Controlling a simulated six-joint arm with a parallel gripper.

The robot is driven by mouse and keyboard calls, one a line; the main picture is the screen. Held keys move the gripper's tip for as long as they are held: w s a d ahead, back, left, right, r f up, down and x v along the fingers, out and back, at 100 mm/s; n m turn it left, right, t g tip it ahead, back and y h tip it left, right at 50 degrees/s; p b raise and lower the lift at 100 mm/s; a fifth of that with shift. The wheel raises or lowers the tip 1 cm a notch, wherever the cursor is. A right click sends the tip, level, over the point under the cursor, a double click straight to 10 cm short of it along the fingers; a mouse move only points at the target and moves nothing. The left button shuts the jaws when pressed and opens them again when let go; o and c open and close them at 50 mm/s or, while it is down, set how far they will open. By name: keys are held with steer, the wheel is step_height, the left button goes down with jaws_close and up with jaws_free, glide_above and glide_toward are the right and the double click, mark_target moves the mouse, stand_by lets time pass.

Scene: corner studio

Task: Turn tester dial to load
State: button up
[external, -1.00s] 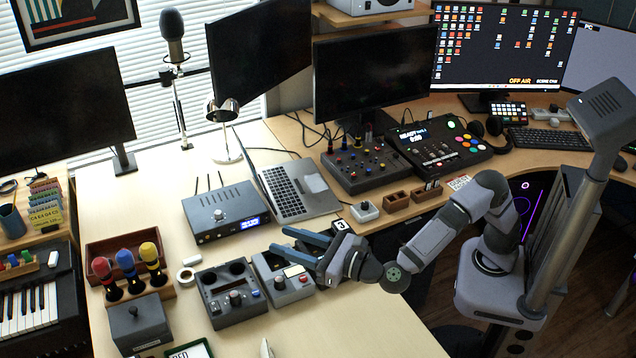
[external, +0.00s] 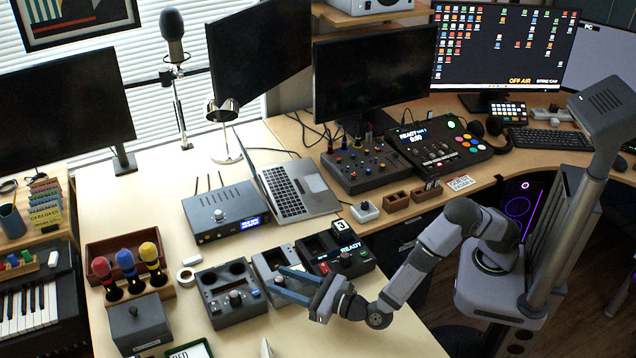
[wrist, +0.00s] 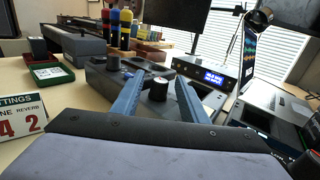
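A grey box (external: 264,260) with a dial stands in the middle of a row of similar boxes; I take it as the tester, though no label on it is readable. My gripper (external: 276,280) is over its front part, with two blue fingers spread apart. In the wrist view, a dark dial (wrist: 158,88) with a light and red top shows between the fingers of my gripper (wrist: 160,78). I cannot tell whether the fingers touch it. The fingers hide most of the dial and the box's front in the external view.
A box with a knob and a blue button (external: 232,290) stands close on the left. A box with a READY sign (external: 350,247) stands close on the right. A grey unit with a blue display (external: 222,210) and a laptop (external: 297,190) are behind. The front right tabletop is clear.

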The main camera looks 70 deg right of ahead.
mark_target(267, 281)
steer(key=shift+w+d, duration=0.2)
steer(key=shift+w, duration=1.15)
steer(key=shift+w+d, duration=0.15)
steer(key=shift+w, duration=1.2)
jaws_close()
